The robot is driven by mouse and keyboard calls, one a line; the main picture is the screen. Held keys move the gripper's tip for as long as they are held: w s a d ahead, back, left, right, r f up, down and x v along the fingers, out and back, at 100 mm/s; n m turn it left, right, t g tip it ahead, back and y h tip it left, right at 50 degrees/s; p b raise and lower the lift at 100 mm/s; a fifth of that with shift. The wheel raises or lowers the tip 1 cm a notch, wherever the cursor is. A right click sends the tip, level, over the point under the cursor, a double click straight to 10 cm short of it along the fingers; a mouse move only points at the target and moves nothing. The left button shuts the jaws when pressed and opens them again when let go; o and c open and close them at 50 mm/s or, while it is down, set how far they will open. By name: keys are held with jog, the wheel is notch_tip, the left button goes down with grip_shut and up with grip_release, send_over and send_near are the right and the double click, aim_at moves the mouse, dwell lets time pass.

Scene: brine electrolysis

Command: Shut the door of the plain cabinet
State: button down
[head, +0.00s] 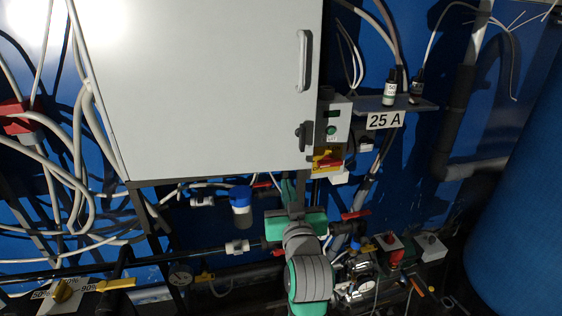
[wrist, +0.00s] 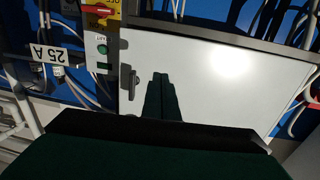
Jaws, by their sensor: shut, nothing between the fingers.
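The plain cabinet has a light grey door (head: 205,85) that fills the upper middle of the head view. A long grey handle (head: 304,60) is near its right edge, with a small dark latch (head: 303,137) below. I see no clear gap at the door's edge, but cannot tell whether it is fully closed. In the wrist view, the door (wrist: 225,85) appears upside down, with the dark latch (wrist: 127,76) at its left edge. My gripper (wrist: 161,77) is shut and empty, its fingers in front of the door face. Contact cannot be told.
A switch box (head: 332,130) with a green button and red-yellow knob sits right of the cabinet. A shelf marked 25 A (head: 386,120) holds small bottles. Pipes and valves crowd below, loose cables hang at left, and a big blue tank (head: 525,200) stands at right.

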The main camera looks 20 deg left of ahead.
aim_at(279, 154)
jog(key=x, duration=1.3)
jog(key=shift+w+d+r, duration=0.1)
jog(key=shift+w+d, duration=0.15)
jog(key=shift+w, duration=0.1)
jog(key=shift+w+a, duration=0.15)
jog(key=shift+a, duration=0.3)
